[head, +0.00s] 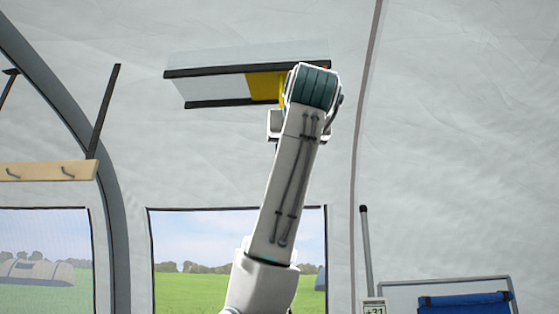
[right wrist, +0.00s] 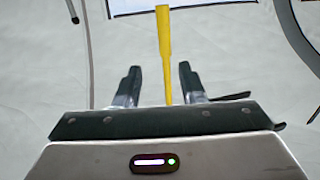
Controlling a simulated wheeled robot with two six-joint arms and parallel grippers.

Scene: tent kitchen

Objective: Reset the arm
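My right arm rises through the middle of the head view, its wrist up in front of a glass shelf (head: 215,70) with black rails. Its gripper is hidden there behind the arm. In the right wrist view my right gripper (right wrist: 158,67) is open, with its two dark fingers well apart. A narrow yellow thing (right wrist: 165,45) shows between the fingers; I cannot tell its depth, and neither finger appears to touch it. In the head view a yellow panel (head: 262,87) shows by the shelf, partly behind my wrist. My left gripper is not in view.
A wooden hook rail (head: 40,171) is on the left wall, with dark brackets above it. A window (head: 185,240) is behind my arm. A blue folded cloth item (head: 465,303) and a grey pole (head: 366,250) stand at lower right. The upper right is clear tent wall.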

